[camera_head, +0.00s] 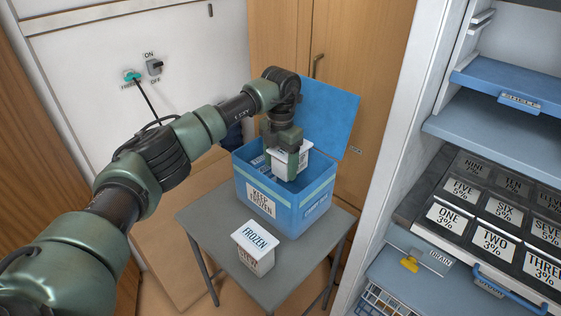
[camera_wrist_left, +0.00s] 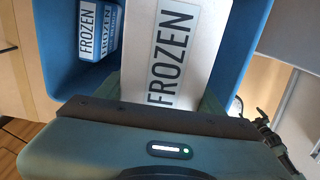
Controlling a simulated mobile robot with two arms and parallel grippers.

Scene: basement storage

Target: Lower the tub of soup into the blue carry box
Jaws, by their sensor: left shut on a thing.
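My left gripper (camera_head: 288,162) is shut on a white tub (camera_head: 304,157) at the mouth of the blue carry box (camera_head: 312,208). The tub's lower part is hidden behind the gripper and the box wall, so I cannot tell whether it touches the bottom. In the left wrist view the tub's white lid (camera_wrist_left: 172,50) reads FROZEN and lies between the blue box walls (camera_wrist_left: 55,45). The box has its lid (camera_head: 330,112) raised at the back and a KEEP FROZEN label in front. My right gripper is not in view.
The box stands on a small grey table (camera_head: 280,272). A second white tub (camera_head: 254,248) with a FROZEN lid stands in front of it. A blue FROZEN-labelled pack (camera_wrist_left: 98,35) lies inside the box. An open shelf unit (camera_head: 430,190) stands at right.

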